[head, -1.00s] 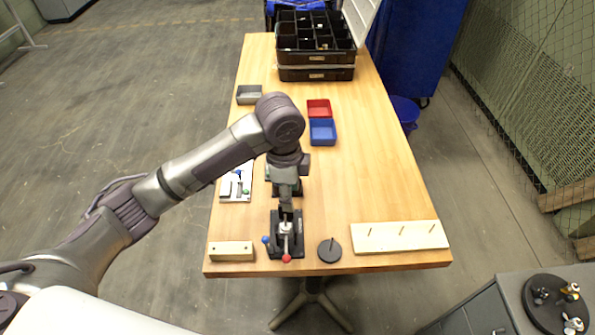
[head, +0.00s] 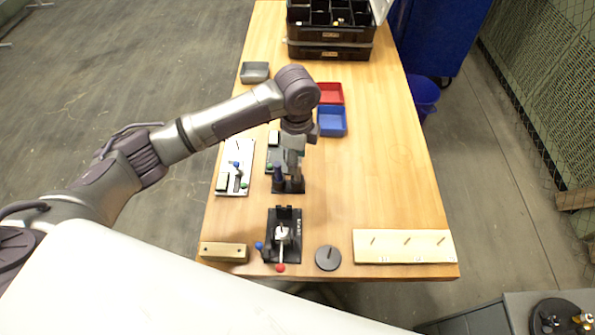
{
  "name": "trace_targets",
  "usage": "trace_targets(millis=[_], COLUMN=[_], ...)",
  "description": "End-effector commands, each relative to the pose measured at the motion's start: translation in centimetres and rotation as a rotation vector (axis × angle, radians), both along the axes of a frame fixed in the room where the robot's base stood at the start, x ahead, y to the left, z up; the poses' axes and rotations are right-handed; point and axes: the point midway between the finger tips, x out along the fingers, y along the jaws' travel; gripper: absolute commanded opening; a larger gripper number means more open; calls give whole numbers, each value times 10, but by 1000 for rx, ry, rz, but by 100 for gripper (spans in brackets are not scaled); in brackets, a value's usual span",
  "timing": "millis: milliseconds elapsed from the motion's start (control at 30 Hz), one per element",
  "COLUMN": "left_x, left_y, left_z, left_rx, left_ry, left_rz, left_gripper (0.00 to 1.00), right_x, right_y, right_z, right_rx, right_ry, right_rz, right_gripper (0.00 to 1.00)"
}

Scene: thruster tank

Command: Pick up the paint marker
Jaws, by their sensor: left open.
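My left gripper (head: 289,172) points down over the middle left of the wooden table (head: 375,180). It is open, just above or around a small black stand (head: 290,187). I cannot make out a paint marker for certain. The gripper and its fingers cover part of the stand and whatever is in it. My right gripper is not in view.
A black fixture with red and blue knobs (head: 284,245) stands near the front edge. A wooden block (head: 224,252), a dark disc (head: 328,258) and a pegged board (head: 404,246) flank it. Red (head: 330,93) and blue (head: 332,121) bins lie farther back. The table's right half is mostly clear.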

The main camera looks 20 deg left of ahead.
Motion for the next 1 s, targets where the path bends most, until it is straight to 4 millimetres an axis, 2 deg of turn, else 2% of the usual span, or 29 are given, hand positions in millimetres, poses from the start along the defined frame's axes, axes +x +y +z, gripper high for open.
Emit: trace_targets(millis=[133, 267, 367, 500, 600, 833, 1000], left_x=[0, 1, 4, 5, 5, 5, 5], left_y=[0, 0, 1, 2, 2, 2, 2], left_z=[-13, -22, -36, -57, -64, -66, -66], left_rx=[1, 1, 1, 0, 1, 1, 0], left_ry=[0, 1, 2, 1, -1, -2, -2], left_rz=[-1, 0, 0, 0, -2, -2, -2], left_gripper=[48, 48, 48, 48, 48, 48, 21], right_x=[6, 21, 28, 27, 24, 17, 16], right_y=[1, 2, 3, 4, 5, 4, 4], right_z=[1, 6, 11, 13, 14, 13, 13], right_rx=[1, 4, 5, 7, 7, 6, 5], right_ry=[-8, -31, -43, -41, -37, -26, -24], right_rz=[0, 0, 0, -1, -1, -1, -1], right_gripper=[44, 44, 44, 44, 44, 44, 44])
